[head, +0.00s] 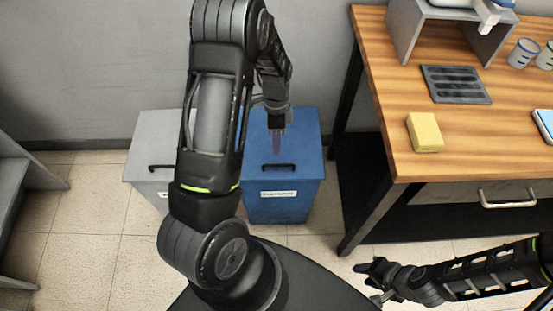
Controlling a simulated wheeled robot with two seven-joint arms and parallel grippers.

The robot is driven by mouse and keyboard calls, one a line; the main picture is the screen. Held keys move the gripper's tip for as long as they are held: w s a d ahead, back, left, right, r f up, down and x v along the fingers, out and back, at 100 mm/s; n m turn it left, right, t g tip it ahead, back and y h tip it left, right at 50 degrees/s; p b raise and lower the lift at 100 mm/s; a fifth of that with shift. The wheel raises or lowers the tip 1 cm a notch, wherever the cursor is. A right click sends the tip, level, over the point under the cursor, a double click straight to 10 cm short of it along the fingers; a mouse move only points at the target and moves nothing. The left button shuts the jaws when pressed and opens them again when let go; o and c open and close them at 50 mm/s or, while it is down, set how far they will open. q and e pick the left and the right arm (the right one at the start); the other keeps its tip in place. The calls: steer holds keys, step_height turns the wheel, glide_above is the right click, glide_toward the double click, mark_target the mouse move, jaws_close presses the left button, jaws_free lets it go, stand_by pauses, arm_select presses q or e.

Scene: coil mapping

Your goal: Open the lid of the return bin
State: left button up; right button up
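A blue bin (300,185) stands on the floor against the wall, with its lid (305,135) down. A black bar handle (279,167) sits near the lid's front edge, and a white label is on the front, too small to read. A grey bin (143,150) with a closed lid stands to its left, partly hidden by my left arm. I cannot tell from the labels which is the return bin. My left gripper (277,140) points down over the back part of the blue lid, behind the handle; its finger opening is unclear. My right gripper (369,283) is open and empty at the lower right.
A wooden table (390,80) stands on the right, its leg close to the blue bin. It bears a yellow sponge (424,132), a dark drip tray (455,84), a machine and cups (523,52). A grey shelf (25,170) is at the far left. Tiled floor in front is partly clear.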

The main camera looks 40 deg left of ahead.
arm_select(q)
glide_above(277, 159)
steer(key=s+d, duration=0.2)
steer(key=s, duration=0.1)
steer(key=shift+f, duration=3.9)
steer(key=shift+c, duration=0.4)
jaws_close()
